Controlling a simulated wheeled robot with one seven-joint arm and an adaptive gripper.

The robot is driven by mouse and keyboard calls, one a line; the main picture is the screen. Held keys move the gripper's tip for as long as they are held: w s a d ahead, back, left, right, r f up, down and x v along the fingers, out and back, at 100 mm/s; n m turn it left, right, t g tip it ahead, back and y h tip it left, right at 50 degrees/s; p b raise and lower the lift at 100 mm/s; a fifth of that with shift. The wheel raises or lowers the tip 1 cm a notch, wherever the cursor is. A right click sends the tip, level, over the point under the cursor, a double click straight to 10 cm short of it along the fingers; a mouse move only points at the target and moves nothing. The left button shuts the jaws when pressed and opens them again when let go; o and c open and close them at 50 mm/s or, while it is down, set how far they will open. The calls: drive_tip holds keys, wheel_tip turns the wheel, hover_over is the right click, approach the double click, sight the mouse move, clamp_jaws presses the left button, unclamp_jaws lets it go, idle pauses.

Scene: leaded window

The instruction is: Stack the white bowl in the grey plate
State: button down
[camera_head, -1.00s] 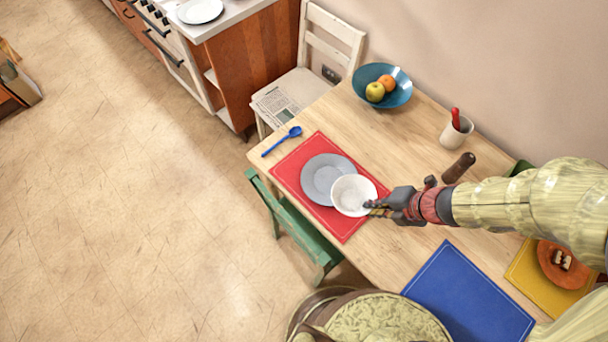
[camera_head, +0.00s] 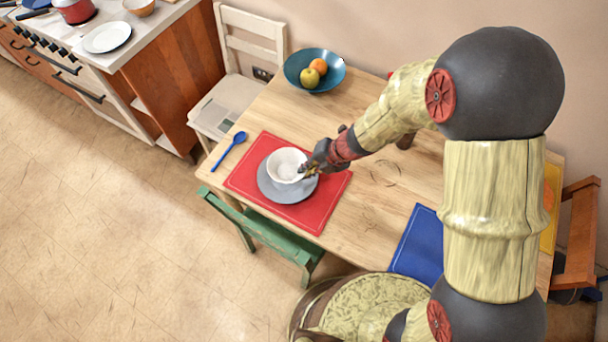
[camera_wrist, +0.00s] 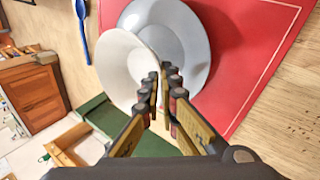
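The white bowl (camera_head: 286,165) appears over the grey plate (camera_head: 290,190) in the head view, covering its middle and upper part. The plate lies on the red placemat (camera_head: 325,201). My gripper (camera_head: 308,170) is shut on the bowl's right rim. In the wrist view, the bowl (camera_wrist: 126,65) sits left of my fingertips (camera_wrist: 161,84), its rim between them. There it overlaps the left part of the plate (camera_wrist: 195,40) and reaches past its edge. The bowl looks raised above the plate, but the gap cannot be told.
A blue spoon (camera_head: 229,150) lies left of the placemat. A teal bowl with fruit (camera_head: 315,71) stands at the back of the table. A blue placemat (camera_head: 418,243) lies to the right. A green chair (camera_head: 262,236) is at the front edge.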

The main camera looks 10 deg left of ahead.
drive_tip(key=shift+w+a+f, duration=0.25)
drive_tip(key=shift+w+f, duration=0.05)
drive_tip(key=shift+f, duration=0.2)
drive_tip(key=shift+w+a+f+b, duration=0.1)
drive_tip(key=shift+f+b, duration=1.15)
drive_tip(key=shift+f, duration=0.3)
drive_tip(key=shift+f, duration=0.3)
drive_tip(key=c, duration=2)
unclamp_jaws()
drive_tip(key=shift+c, duration=0.2)
